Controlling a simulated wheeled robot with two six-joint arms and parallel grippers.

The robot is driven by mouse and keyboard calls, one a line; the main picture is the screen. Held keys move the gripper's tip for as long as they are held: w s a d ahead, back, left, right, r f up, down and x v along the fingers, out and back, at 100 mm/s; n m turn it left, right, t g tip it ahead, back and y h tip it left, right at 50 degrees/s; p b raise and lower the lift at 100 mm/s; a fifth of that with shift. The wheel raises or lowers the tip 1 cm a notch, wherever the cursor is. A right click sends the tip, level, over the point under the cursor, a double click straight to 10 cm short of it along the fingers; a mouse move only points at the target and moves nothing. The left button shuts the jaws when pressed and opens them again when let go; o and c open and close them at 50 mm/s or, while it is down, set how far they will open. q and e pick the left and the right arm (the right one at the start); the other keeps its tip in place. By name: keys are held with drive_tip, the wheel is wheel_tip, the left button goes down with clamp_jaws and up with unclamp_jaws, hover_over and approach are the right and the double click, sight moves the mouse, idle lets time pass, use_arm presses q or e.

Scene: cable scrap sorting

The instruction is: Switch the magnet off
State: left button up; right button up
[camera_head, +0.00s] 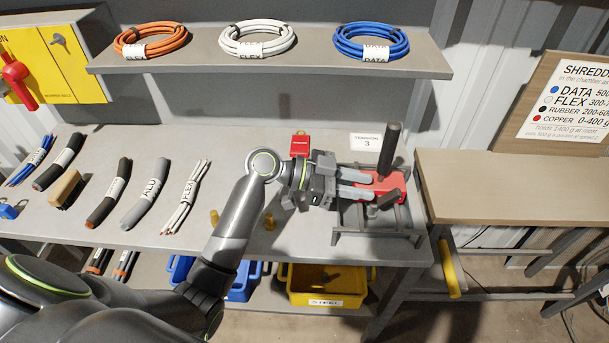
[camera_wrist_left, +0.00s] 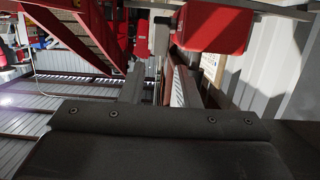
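A red block (camera_head: 384,184), which I take to be the magnet, sits on a dark metal frame (camera_head: 345,236) at the right end of the bench. A dark upright lever (camera_head: 391,148) rises behind it, and a short grey piece lies in front. My left gripper (camera_head: 369,184) points right, its fingertips at the block's left side; I cannot tell if they touch it. Its fingers show a gap, also in the left wrist view (camera_wrist_left: 160,88), where a red body (camera_wrist_left: 213,26) appears close beyond them. My right gripper is not in view.
A card reading TENSION 3 (camera_head: 367,142) stands behind the frame. A small red item (camera_head: 299,145) is behind my left wrist. Cable pieces lie on the left of the bench (camera_head: 240,185). Cable coils sit on the shelf (camera_head: 300,66) above. A yellow bin (camera_head: 325,299) is below.

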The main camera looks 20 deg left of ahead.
use_arm(q)
drive_tip(key=b+v, duration=0.2)
drive_tip(key=v, duration=0.9)
drive_tip(key=shift+a, duration=0.35)
drive_tip(key=shift+s, duration=0.15)
